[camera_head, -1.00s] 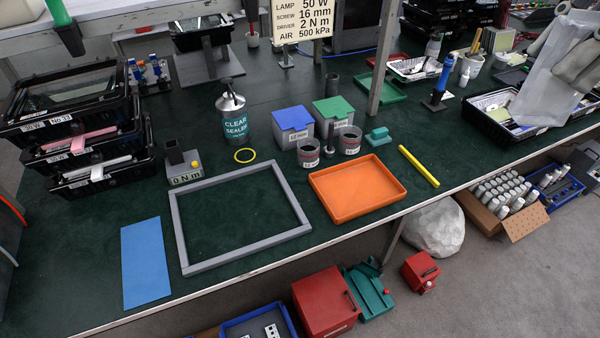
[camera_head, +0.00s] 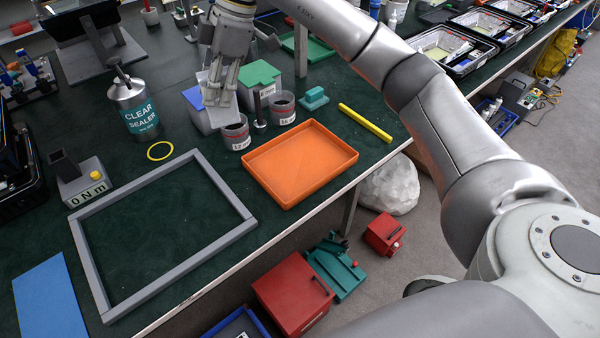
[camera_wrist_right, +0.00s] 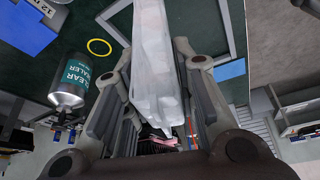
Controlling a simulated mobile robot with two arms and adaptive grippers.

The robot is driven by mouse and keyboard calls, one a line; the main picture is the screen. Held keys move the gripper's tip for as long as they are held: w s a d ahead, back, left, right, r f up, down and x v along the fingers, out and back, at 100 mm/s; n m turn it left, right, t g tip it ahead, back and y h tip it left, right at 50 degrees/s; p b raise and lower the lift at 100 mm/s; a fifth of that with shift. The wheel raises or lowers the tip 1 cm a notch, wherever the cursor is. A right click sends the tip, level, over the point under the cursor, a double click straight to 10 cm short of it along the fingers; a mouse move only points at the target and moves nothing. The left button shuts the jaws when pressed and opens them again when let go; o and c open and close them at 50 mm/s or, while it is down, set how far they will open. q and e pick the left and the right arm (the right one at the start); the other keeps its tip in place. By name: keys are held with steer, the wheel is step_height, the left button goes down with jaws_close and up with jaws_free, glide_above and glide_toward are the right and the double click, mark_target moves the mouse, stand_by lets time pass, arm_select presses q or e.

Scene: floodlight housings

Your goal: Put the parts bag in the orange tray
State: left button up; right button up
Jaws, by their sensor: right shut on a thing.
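The parts bag (camera_wrist_right: 156,75) is a whitish, translucent bag, seen in the right wrist view between the fingers of my right gripper. My right gripper (camera_head: 220,92) is shut on it. In the head view the gripper points down in front of the blue-lidded box, left of and behind the orange tray; the bag is hard to make out there. The orange tray (camera_head: 300,164) is a shallow rectangular tray, empty, on the green bench near its front edge. My left gripper is not in view.
Two grey cups (camera_head: 235,133) (camera_head: 282,109) stand behind the tray. A blue-lidded box (camera_head: 196,104) and a green-lidded box (camera_head: 262,78) are behind them. A yellow bar (camera_head: 365,122) lies right of the tray, a grey frame (camera_head: 200,254) left. A sealer can (camera_head: 136,112) stands farther left.

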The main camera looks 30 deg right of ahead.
mark_target(214, 122)
steer(key=shift+m, duration=0.4)
steer(key=x, duration=0.2)
steer(key=b+x, duration=0.1)
steer(key=x, duration=0.2)
steer(key=w+d+x, duration=0.1)
steer(key=x, duration=0.2)
steer(key=shift+w+f+b, duration=0.1)
steer(key=shift+f+b, duration=0.2)
steer(key=shift+f, duration=0.4)
steer(key=s+d+f, duration=0.2)
steer(key=d+f, duration=0.2)
steer(key=s+d+f+p, duration=0.1)
steer(key=s+d+f, duration=0.1)
steer(key=d+f, duration=0.2)
steer(key=s+d+f+p, duration=0.1)
steer(key=s+d+f, duration=0.2)
steer(key=d+f, duration=0.1)
steer(key=shift+d+f, duration=0.1)
steer(key=shift+f, duration=0.25)
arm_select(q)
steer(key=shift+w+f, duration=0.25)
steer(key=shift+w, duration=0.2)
arm_select(e)
steer(key=shift+w+f, duration=0.1)
steer(key=shift+f, duration=0.1)
